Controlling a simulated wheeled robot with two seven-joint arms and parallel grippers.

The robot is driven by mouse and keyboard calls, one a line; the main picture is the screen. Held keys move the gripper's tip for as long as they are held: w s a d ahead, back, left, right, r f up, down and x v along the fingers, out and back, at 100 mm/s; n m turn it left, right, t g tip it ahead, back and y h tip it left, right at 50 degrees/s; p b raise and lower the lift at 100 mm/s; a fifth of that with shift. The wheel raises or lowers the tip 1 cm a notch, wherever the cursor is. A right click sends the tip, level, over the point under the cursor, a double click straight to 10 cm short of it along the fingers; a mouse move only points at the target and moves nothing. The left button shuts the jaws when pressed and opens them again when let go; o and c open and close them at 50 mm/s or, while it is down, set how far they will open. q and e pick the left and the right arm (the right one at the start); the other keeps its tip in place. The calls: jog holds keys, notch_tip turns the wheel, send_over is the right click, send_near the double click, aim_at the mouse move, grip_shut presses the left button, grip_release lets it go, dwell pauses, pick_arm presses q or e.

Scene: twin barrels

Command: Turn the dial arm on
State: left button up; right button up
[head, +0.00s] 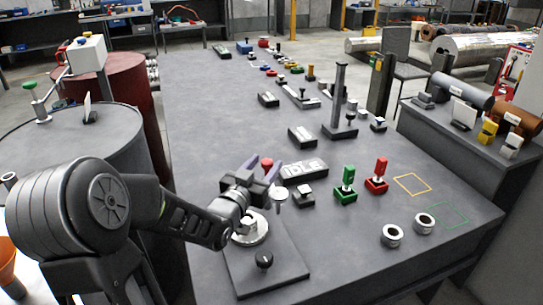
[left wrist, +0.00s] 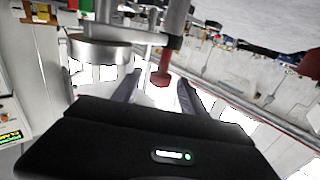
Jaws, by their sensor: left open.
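A dial unit stands near the front of the table, with a dark base plate (head: 285,275), a pale round disc (head: 262,232) and a black knob (head: 264,260). My left gripper (head: 265,167) is above and behind it, its fingers open.
A black block marked IDLE (head: 303,171) lies right of the gripper. Green (head: 345,185) and red (head: 377,175) switch-like blocks and two metal rings (head: 391,235) stand farther right. A grey barrel (head: 75,150) is at left. The table's right front is mostly clear.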

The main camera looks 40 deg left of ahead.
aim_at(270, 160)
pick_arm(q)
jog(key=shift+w+a, duration=0.2)
jog(key=shift+w, duration=0.95)
jog(key=shift+w+a, duration=0.2)
jog(key=shift+w, duration=0.95)
jog(key=shift+c, duration=0.3)
grip_shut()
